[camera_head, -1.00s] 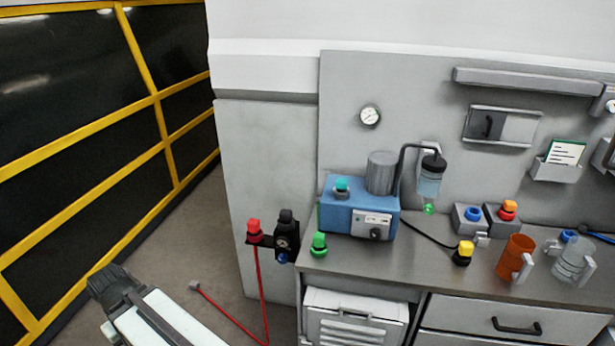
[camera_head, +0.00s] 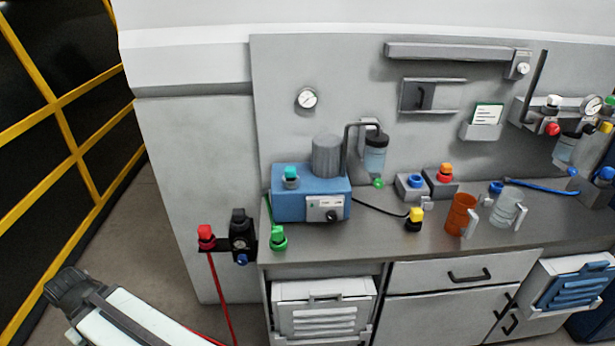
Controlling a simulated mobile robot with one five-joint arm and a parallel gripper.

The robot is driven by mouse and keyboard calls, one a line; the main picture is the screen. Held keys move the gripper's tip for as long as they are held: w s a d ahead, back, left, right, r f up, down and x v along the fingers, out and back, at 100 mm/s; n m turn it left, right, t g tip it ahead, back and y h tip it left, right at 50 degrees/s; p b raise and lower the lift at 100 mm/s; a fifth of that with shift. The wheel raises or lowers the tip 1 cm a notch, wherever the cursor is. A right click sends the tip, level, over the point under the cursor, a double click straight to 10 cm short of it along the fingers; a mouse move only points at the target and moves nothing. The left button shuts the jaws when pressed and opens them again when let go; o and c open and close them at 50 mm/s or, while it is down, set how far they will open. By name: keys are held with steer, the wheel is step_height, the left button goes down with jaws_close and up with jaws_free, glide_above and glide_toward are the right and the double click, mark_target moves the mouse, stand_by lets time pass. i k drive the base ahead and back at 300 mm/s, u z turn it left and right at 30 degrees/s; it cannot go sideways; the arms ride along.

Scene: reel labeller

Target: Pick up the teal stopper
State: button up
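The teal stopper (camera_head: 291,173) sits upright in a grey collar on top of the blue machine (camera_head: 296,207), at its left end. The machine stands on the left part of the grey bench. My gripper (camera_head: 62,284) is at the lower left, dark, at the end of my pale arm. It is well apart from the stopper, out beyond the bench's left end. I cannot make out its fingers or whether they are open.
A grey cylinder (camera_head: 328,156) stands on the machine just right of the stopper. A green knob (camera_head: 278,238) is at the bench's front left corner. A red knob (camera_head: 206,237) and a black regulator (camera_head: 240,236) stick out left of the bench. An orange mug (camera_head: 461,214) stands farther right.

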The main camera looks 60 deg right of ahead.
mark_target(290, 173)
steer(key=z, duration=0.4)
steer(key=i, duration=1)
steer(key=u, duration=0.1)
